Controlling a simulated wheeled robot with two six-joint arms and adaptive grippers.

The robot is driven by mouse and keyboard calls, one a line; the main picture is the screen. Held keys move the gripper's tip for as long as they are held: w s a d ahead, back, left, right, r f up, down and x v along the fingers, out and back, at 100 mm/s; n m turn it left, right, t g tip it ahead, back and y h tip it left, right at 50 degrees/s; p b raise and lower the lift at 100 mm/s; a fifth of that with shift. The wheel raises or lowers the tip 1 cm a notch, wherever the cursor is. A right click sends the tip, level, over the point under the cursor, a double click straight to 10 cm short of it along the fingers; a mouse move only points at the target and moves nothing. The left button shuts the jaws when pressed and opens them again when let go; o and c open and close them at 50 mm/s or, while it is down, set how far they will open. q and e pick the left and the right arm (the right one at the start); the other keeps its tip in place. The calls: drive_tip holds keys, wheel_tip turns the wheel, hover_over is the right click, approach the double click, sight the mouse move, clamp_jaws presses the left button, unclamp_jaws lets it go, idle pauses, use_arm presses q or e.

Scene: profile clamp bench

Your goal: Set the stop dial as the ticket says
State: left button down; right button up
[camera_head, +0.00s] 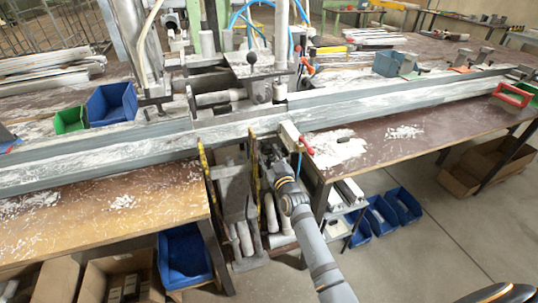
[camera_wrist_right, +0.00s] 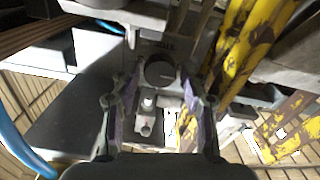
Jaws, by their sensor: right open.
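In the head view my right gripper (camera_head: 268,152) is at the bench's middle gap, below the long rail, and the dial is hidden there. I cannot make out a ticket. My left gripper is not in view.
A long grey profile rail (camera_head: 110,158) crosses the bench. Yellow worn bars (camera_wrist_right: 245,45) stand close right of my right gripper. A red-handled lever (camera_head: 306,146) is beside it. Blue bins (camera_head: 382,215) are below right. A blue hose (camera_wrist_right: 18,140) shows at left.

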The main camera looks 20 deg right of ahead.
drive_tip(key=c, duration=0.9)
drive_tip(key=shift+m, duration=0.3)
drive_tip(key=m+p, duration=0.1)
drive_tip(key=m, duration=0.3)
drive_tip(key=shift+m, duration=0.4)
drive_tip(key=m+p, duration=0.1)
drive_tip(key=m, duration=0.5)
drive_tip(key=shift+m, duration=0.3)
drive_tip(key=o, duration=0.9)
